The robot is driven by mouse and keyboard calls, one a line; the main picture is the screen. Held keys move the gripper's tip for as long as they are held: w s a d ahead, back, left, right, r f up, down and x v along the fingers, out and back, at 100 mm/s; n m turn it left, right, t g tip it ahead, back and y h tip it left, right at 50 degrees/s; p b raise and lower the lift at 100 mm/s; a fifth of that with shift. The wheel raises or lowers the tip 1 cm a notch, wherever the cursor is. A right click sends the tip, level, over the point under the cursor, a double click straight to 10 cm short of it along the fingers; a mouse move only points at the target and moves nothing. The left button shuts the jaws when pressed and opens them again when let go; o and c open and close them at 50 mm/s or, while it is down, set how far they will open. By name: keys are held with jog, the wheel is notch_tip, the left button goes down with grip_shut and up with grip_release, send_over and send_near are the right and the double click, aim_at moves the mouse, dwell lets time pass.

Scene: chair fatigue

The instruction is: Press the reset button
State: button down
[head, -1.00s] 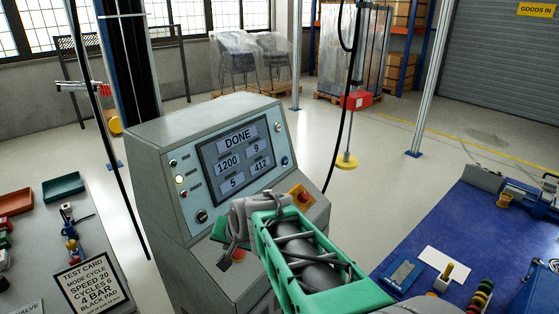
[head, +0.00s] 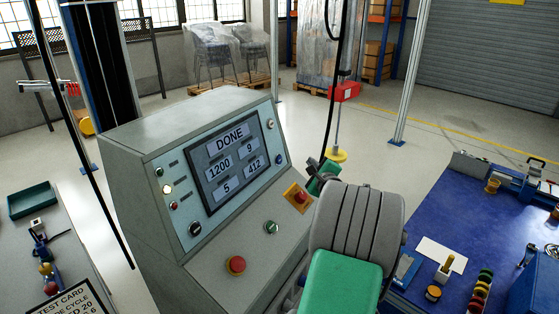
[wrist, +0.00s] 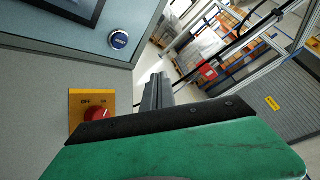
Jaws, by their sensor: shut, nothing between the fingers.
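The grey console's screen (head: 235,165) reads DONE, with 1200, 9, 5 and 412. A blue button (head: 280,159) sits at the right of the screen panel. In the wrist view the blue button (wrist: 119,40) has a white label too small to read surely. My gripper (head: 325,168) is shut and empty, right of the console's right edge and a little right of and below the blue button. In the wrist view its dark fingers (wrist: 157,90) point past the console edge, right of and below the button, apart from it.
A red rotary switch (head: 300,196) on a yellow plate lies just left of my gripper. A green button (head: 271,227) and a red button (head: 235,265) sit on the lower ledge. A yellow-ended hanging rod (head: 337,154) stands behind. A blue bench (head: 440,215) is at right.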

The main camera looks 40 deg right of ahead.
aim_at(280, 160)
jog(key=shift+w+a+f, duration=0.35)
jog(key=shift+w+a, duration=0.1)
jog(key=shift+w, duration=0.9)
jog(key=shift+w+a+f, duration=0.4)
jog(key=shift+w, duration=1)
jog(key=shift+w+a+f, duration=0.35)
jog(key=shift+w+a, duration=0.1)
jog(key=shift+w, duration=0.9)
jog(key=shift+w+a+f, duration=0.1)
jog(key=shift+w, duration=0.3)
jog(key=shift+w+a+f, duration=0.1)
jog(key=shift+w, duration=0.25)
jog(key=shift+s+r, duration=0.2)
jog(key=shift+s, duration=0.5)
jog(key=shift+d, duration=0.2)
